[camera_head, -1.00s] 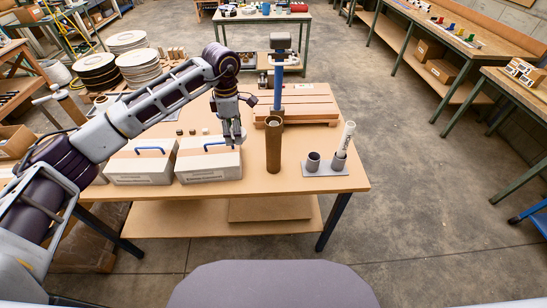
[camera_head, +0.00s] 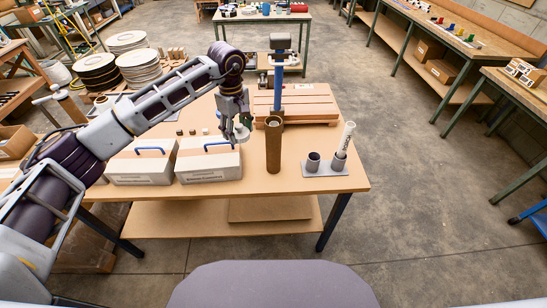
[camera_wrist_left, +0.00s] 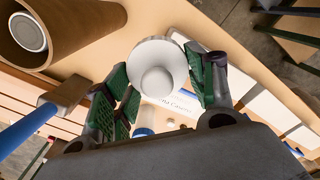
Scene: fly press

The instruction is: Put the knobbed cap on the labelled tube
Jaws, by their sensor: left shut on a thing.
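My left gripper (camera_head: 237,136) is above the right grey box, left of the brown tube. In the left wrist view its green-padded fingers (camera_wrist_left: 165,88) are shut on the white knobbed cap (camera_wrist_left: 157,66), with a round disc and a knob facing the camera. The cap (camera_head: 241,134) shows small and pale at the fingertips in the head view. A white tube with dark lettering (camera_head: 348,136) leans in the right socket of a small grey stand at the table's right front. My right gripper is not in view.
A wide brown tube (camera_head: 273,150) stands upright between gripper and stand; in the wrist view a pale round thing shows inside its mouth (camera_wrist_left: 28,31). Two grey boxes with blue handles (camera_head: 208,165) are at the left front. A slatted wooden platform (camera_head: 305,100) with a blue post lies behind.

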